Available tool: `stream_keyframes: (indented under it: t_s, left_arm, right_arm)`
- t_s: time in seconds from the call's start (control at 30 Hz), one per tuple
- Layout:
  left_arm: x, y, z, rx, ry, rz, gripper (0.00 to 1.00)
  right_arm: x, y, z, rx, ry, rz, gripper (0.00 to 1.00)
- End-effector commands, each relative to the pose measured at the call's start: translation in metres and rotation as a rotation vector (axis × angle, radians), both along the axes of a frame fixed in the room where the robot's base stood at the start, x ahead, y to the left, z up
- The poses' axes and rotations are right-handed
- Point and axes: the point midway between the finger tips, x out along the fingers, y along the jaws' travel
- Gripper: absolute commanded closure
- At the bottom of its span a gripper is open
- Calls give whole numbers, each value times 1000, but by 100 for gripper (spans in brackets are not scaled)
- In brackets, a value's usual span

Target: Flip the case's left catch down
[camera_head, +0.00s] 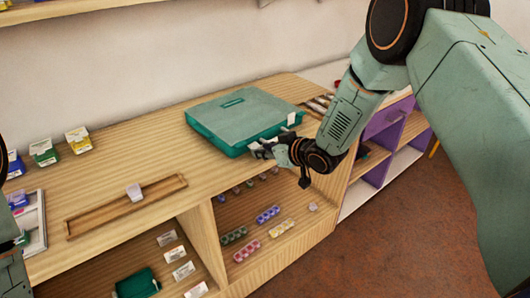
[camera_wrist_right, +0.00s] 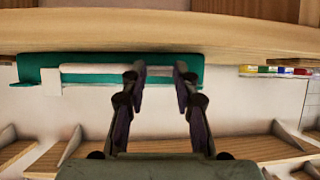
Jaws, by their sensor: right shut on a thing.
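The green case (camera_head: 238,118) lies closed on the wooden desk top, with a handle slot in its lid. Its right catch (camera_head: 291,119) is a white tab at the right of the front edge; it also shows in the right wrist view (camera_wrist_right: 50,82). My right gripper (camera_head: 258,150) is at the left part of the case's front edge, with its fingers (camera_wrist_right: 160,72) either side of the left catch. The left catch is mostly hidden by the fingers, so its angle is hard to tell. Of my left arm only parts show at the left edge; its gripper is out of view.
Small colored boxes (camera_head: 78,140) stand along the wall. Shelves below hold bead strips (camera_head: 268,214) and a green tray (camera_head: 137,284). The desk between tray and case is clear.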

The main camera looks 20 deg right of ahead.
Motion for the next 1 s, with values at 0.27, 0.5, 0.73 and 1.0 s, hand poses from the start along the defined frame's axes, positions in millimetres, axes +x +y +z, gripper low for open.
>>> stream_keyframes:
  t_s: [0.27,0.5,0.73,1.0]
  left_arm:
    - [0,0,1,0,0,0,60]
    - [0,0,1,0,0,0,60]
    - [0,0,1,0,0,0,60]
    - [0,0,1,0,0,0,60]
  right_arm:
    - [0,0,0,0,2,-1,64]
    - [0,0,0,-1,2,0,47]
    - [0,0,0,-1,2,0,47]
    - [-20,-10,14,2,1,-3,47]
